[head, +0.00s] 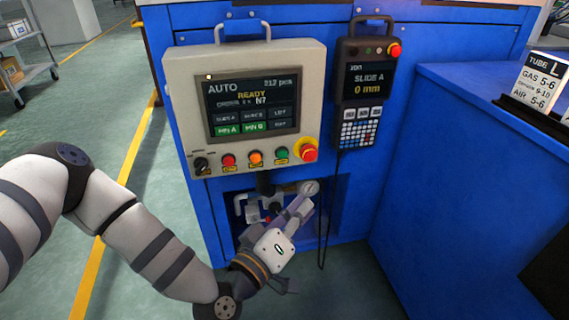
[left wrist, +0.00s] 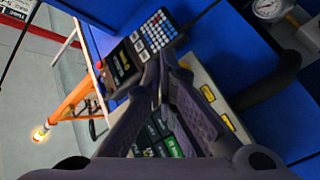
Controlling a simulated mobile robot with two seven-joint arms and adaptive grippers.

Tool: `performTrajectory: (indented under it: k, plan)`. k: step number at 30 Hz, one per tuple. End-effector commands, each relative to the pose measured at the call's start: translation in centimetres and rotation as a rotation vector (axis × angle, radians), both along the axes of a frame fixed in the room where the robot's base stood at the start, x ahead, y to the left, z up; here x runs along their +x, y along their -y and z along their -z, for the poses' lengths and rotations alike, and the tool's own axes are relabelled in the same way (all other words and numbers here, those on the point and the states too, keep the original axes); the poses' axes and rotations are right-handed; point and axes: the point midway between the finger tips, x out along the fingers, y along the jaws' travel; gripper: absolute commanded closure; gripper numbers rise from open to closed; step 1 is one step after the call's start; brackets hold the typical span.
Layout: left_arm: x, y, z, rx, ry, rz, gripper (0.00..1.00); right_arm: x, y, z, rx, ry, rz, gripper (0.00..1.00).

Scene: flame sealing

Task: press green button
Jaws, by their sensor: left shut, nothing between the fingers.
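The green button (head: 281,154) is in the lower row of the beige control panel (head: 315,75), between an orange button (head: 255,157) and the red emergency stop (head: 306,150) on its yellow base. My left gripper (head: 308,187) is just below the panel's lower right part in the head view, pointing up and right. It is shut and empty, and looks apart from the green button. In the left wrist view the shut fingers (left wrist: 165,62) cover the middle; part of the panel screen (left wrist: 172,140) shows behind them. I cannot make out the green button there. My right gripper is not in view.
A black pendant (head: 362,85) with a keypad and red knob hangs right of the panel, its cable dangling below. A red button (head: 228,161) and black switch (head: 201,166) are at left. A blue cabinet (head: 440,190) stands at right. Open floor (head: 140,200) lies left.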

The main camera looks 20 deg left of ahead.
Motion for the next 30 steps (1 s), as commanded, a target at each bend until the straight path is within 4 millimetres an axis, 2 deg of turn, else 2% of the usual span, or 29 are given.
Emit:
performTrajectory:
  k: [6,17,30]
  plan:
    - [1.1,-1.2,-1.2,-0.015,0.065,-0.040,1.00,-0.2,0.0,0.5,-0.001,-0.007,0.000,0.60]
    - [1.6,-1.5,-1.2,-0.014,0.064,-0.039,1.00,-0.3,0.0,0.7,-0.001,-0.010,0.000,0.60]
    - [6.7,-4.9,-1.0,-0.014,0.063,-0.039,1.00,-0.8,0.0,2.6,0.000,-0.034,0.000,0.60]
